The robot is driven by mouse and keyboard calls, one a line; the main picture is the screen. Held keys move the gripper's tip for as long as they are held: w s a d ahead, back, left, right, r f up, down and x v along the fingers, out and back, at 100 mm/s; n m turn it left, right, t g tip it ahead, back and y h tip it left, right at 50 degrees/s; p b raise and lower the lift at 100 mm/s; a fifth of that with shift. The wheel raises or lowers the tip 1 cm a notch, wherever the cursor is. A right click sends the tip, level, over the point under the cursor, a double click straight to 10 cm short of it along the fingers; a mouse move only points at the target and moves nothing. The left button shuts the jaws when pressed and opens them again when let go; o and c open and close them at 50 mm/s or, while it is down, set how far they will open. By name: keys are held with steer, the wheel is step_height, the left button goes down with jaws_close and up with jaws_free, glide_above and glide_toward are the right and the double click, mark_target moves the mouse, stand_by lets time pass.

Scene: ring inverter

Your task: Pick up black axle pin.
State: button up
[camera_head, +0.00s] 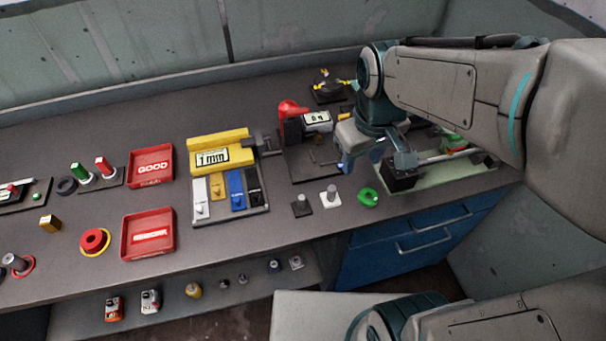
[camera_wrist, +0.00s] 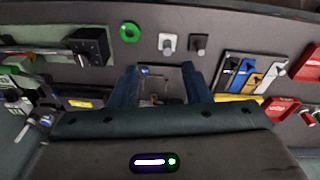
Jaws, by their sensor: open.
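A small pin on a black square base (camera_head: 301,205) stands near the table's front edge; it also shows in the wrist view (camera_wrist: 198,45). A black slot (camera_head: 255,184) with a small pin is at the right end of a colored holder (camera_head: 231,210). I cannot tell for sure which one is the black axle pin. My gripper (camera_head: 366,160) is open and empty above the table, right of both. In the wrist view its two fingers (camera_wrist: 160,84) are spread, with a dark fixture between and beyond them.
A white square base with a pin (camera_head: 330,196) and a green ring (camera_head: 368,197) stand beside the black base. A dark fixture with a red lever (camera_head: 291,108) stands behind. A green tray (camera_head: 440,179) with a black block is at right. Red trays (camera_head: 148,232) are at left.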

steer(key=w+a+f+n+g, duration=0.1)
steer(key=w+a+f+n, duration=0.3)
steer(key=a, duration=0.3)
steer(key=n+g+h, duration=0.1)
steer(key=n+h, duration=0.1)
steer(key=n, duration=0.2)
glide_toward(300, 197)
steer(key=f, duration=0.4)
steer(key=d+f+p, duration=0.1)
steer(key=f, duration=0.1)
steer(key=shift+s+d+f, duration=0.1)
steer(key=shift+s+f, duration=0.05)
steer(key=shift+f, duration=0.05)
steer(key=shift+d+f+p, duration=0.15)
steer(key=shift+f+p, duration=0.25)
steer(key=shift+f, duration=0.8)
steer(key=shift+d+f+p, duration=0.2)
steer(key=shift+f+p, duration=0.15)
steer(key=shift+f, duration=0.9)
steer(key=shift+c, duration=0.2)
jaws_close()
